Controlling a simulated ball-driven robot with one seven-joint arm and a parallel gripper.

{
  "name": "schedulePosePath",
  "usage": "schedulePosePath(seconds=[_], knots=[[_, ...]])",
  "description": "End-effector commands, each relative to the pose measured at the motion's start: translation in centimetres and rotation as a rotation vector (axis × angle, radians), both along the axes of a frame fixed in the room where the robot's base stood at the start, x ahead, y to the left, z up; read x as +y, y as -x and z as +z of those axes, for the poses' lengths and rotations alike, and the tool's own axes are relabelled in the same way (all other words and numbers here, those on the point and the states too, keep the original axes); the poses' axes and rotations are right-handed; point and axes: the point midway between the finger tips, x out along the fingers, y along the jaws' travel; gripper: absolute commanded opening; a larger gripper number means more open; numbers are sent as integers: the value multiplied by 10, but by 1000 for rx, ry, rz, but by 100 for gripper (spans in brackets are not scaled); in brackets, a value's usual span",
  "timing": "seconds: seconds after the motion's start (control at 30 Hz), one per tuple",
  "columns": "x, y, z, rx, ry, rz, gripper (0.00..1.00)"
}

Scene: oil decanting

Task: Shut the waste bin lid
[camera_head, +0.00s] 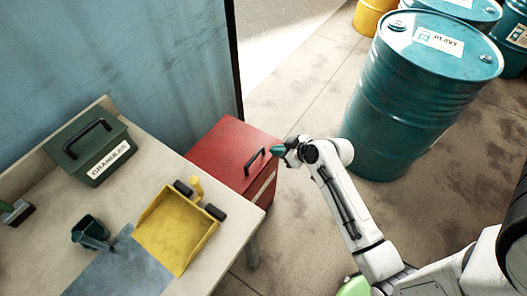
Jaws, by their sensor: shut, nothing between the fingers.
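The red waste bin (222,152) stands on the floor beside the table's far right corner. Its red lid lies flat on top and looks down, with a black handle (255,160) near its right edge. A pale strip with a label shows on the bin's front side. My gripper (276,149) is shut and empty, its teal fingertips pointing left just above or beside the handle. I cannot tell whether the fingertips touch the lid. The bin's lower part is hidden by the table.
A teal drum (410,105) stands behind my arm. A blue-grey wall (120,60) rises behind the bin. Floor between bin and drum is clear.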

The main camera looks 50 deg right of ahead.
Motion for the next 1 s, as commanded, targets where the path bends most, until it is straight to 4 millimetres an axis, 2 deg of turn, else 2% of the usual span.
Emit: schedulePosePath(seconds=[0.57,0.8,1.0], knots=[[1,-76,-59,2,-5,-4,0],[1,-77,-88,3,-4,-4,0],[0,-78,-96,2,-1,-5,0]])
